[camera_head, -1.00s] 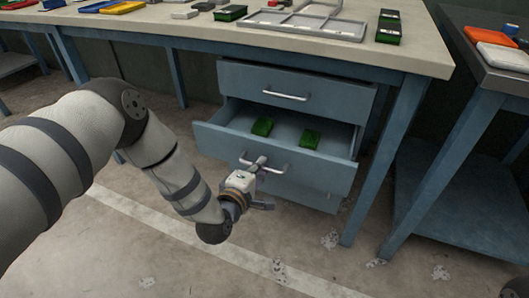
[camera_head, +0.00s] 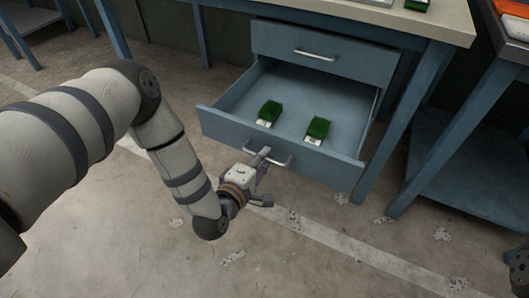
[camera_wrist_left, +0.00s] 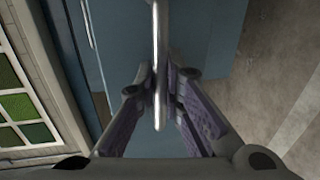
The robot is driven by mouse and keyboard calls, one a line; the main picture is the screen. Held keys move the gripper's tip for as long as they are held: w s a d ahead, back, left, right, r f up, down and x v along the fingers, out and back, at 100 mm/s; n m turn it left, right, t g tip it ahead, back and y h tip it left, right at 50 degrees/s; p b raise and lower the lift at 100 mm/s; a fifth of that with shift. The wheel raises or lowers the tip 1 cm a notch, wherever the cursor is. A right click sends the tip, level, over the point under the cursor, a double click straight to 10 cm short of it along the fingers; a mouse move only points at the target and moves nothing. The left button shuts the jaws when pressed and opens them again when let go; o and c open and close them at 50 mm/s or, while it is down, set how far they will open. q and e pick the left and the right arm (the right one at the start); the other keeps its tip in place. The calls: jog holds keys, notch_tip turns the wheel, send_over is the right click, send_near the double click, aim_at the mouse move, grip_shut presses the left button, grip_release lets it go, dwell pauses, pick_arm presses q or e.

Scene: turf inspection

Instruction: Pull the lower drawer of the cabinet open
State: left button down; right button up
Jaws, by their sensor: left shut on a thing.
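The blue-grey cabinet has a closed upper drawer (camera_head: 350,52) with a silver bar handle. Below it, the lower drawer (camera_head: 222,125) stands well out, its inside showing. Two green turf pieces with pale labels, a left one (camera_head: 268,110) and a right one (camera_head: 317,129), lie in it. My left gripper (camera_head: 262,164) is at the drawer's front, shut on the lower handle (camera_head: 284,163). In the left wrist view the handle (camera_wrist_left: 156,70) runs upright between the purple-padded fingers (camera_wrist_left: 160,95). My right gripper is not in view.
A workbench (camera_head: 440,25) stands over the cabinet, with its blue leg (camera_head: 405,130) right of the drawer. Another bench with a low shelf (camera_head: 460,170) is at the right. The concrete floor (camera_head: 330,260) in front is clear apart from pale patches and a line.

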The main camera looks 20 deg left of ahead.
pick_arm(q)
jog(key=c, duration=1.7)
grip_release()
jog(key=shift+d, duration=0.1)
jog(key=v, duration=1.2)
jog(key=shift+s, duration=0.1)
